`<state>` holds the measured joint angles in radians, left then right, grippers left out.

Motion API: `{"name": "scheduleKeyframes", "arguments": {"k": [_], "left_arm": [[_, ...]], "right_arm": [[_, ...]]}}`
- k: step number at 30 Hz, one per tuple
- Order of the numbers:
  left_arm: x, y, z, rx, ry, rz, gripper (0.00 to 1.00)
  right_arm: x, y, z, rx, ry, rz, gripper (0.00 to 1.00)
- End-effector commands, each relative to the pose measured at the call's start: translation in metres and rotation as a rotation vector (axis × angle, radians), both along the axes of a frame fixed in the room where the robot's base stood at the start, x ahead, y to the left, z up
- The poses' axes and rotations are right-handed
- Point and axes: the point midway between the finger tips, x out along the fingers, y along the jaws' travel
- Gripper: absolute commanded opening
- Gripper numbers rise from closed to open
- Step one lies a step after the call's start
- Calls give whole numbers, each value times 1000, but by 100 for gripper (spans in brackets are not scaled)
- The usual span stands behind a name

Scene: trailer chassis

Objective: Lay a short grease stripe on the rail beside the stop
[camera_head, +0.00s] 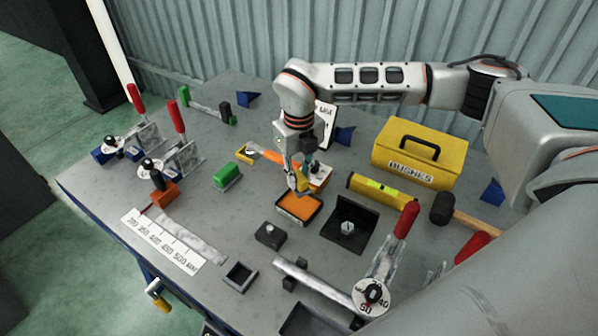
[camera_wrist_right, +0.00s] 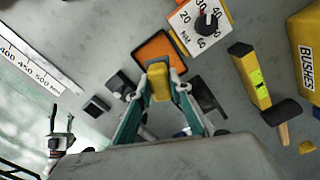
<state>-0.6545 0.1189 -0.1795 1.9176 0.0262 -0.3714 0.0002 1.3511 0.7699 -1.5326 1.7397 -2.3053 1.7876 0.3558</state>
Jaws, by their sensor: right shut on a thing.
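My right gripper (camera_head: 299,178) is shut on a small yellow-bodied tool, which shows as a yellow block (camera_wrist_right: 159,82) between the fingertips in the right wrist view. It is over the back edge of a shallow black tray with an orange inside (camera_head: 298,207); I cannot tell whether the tool touches it. A pale, flat rail (camera_head: 190,236) lies along a white millimetre scale (camera_head: 160,240). An orange block with a dark knob (camera_head: 164,193), perhaps the stop, sits at the rail's far end. A pronged shape at lower left of the wrist view (camera_wrist_right: 60,142) may be my left gripper.
A yellow BUSHES box (camera_head: 418,155), a yellow level (camera_head: 382,190) and a mallet (camera_head: 455,212) lie to the right. Red-handled clamps (camera_head: 178,140) stand left.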

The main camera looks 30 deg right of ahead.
Motion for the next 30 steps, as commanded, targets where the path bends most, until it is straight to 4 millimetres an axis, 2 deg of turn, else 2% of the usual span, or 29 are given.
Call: {"name": "scheduleKeyframes", "arguments": {"k": [8, 18, 24, 30], "left_arm": [[0, 0, -3, -2, -1, 2, 40], [10, -12, -2, -17, -44, -29, 40], [13, -19, -8, -26, -58, -38, 40], [13, -18, -14, -23, -54, -36, 40]], "right_arm": [[0, -1, -7, 0, 2, -58, 2], [0, -1, -37, -1, 2, -55, 2], [0, -1, -56, 0, 2, -55, 2], [1, -1, -61, 0, 1, -54, 2]]}}
